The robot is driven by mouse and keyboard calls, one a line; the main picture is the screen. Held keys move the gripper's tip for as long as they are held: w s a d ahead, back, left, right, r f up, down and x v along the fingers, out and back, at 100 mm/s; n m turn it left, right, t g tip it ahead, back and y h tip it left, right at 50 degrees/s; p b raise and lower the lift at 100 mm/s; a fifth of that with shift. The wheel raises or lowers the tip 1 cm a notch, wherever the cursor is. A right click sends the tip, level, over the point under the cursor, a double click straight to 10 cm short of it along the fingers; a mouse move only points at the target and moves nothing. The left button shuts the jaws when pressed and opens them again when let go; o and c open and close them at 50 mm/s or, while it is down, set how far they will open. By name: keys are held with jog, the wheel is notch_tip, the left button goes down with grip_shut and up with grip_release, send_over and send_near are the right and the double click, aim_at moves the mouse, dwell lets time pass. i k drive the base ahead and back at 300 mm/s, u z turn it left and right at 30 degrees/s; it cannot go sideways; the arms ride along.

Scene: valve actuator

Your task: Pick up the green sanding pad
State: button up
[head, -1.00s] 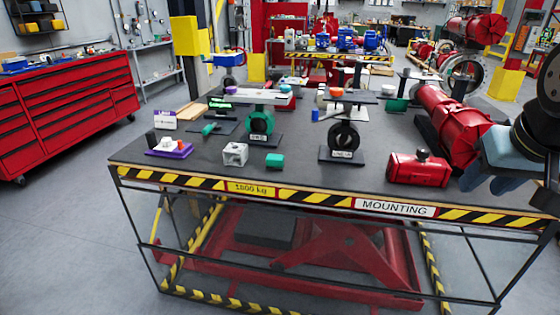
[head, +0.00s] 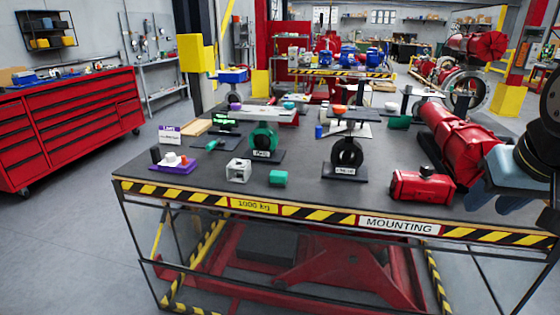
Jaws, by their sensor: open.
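A small green block (head: 278,178), which looks like the sanding pad, lies on the dark tabletop near the front edge, left of the table's middle. It sits just right of a white-grey cube-shaped part (head: 238,170). Nothing covers it. Part of my arm enters at the right edge, far to the right of the green block.
The lift table (head: 330,203) has a striped front edge. Behind the block stand a green valve (head: 263,138) and a black valve (head: 347,152). A purple tray (head: 180,168) is at left. A red box (head: 422,185) and a large red actuator (head: 450,140) are at right.

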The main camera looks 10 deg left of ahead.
aim_at(278, 178)
jog(key=u, duration=0.9)
jog(key=i, duration=0.1)
jog(key=z, duration=2.95)
jog(key=k, duration=1.5)
jog(key=u, duration=2.05)
